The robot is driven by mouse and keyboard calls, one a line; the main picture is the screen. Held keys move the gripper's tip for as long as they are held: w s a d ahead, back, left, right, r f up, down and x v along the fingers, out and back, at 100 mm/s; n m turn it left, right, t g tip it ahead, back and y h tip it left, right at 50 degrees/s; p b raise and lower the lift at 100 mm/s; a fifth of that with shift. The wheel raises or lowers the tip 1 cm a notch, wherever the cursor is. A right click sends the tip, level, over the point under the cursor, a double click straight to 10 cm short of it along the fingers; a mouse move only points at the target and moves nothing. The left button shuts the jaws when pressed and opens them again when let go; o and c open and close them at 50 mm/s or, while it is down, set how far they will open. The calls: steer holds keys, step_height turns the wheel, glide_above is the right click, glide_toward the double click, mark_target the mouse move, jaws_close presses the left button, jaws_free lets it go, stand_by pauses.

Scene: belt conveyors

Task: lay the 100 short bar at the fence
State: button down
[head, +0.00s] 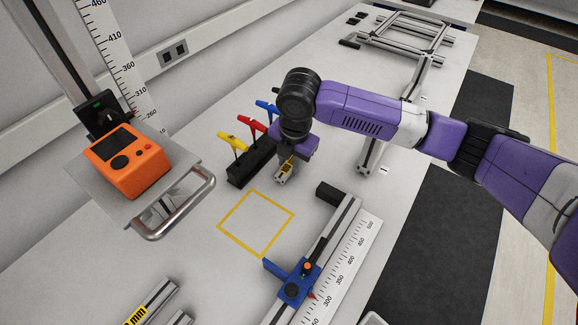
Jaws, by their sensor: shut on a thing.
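My gripper (285,175) points down over the table, between the tool holder and the far end of the fence. It is shut on a small grey piece with a yellow mark, which looks like the short bar (281,179); its number is too small to read. The fence (337,222) is a grey rail beside a white scale (350,262), at the lower right. A blue stop (292,289) with a red pointer sits on it near the 300 mark. A dark block (330,194) is at the rail's far end. The held piece is apart from the fence.
A yellow square outline (256,223) on the table is empty. A black holder (250,166) with yellow, red and blue-handled tools stands close left of my gripper. An orange device (128,162) is at left. Grey profiles, one labelled "mm" (136,316), lie at the bottom.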

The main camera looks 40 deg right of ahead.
mark_target(289, 164)
steer(key=shift+r, duration=0.15)
step_height(289, 164, up, 19)
steer(key=b, duration=0.2)
steer(key=s+r+p, duration=0.2)
steer(key=s+p, duration=0.2)
steer(key=s, duration=0.1)
steer(key=s+a+f+g, duration=0.2)
steer(key=s+a, duration=0.4)
steer(key=s, duration=0.3)
steer(key=shift+m+h, duration=0.3)
steer(key=shift+m, duration=0.1)
step_height(289, 164, down, 19)
steer(key=shift+f+b, duration=0.1)
steer(key=shift+b, duration=0.2)
steer(key=shift+f, duration=0.1)
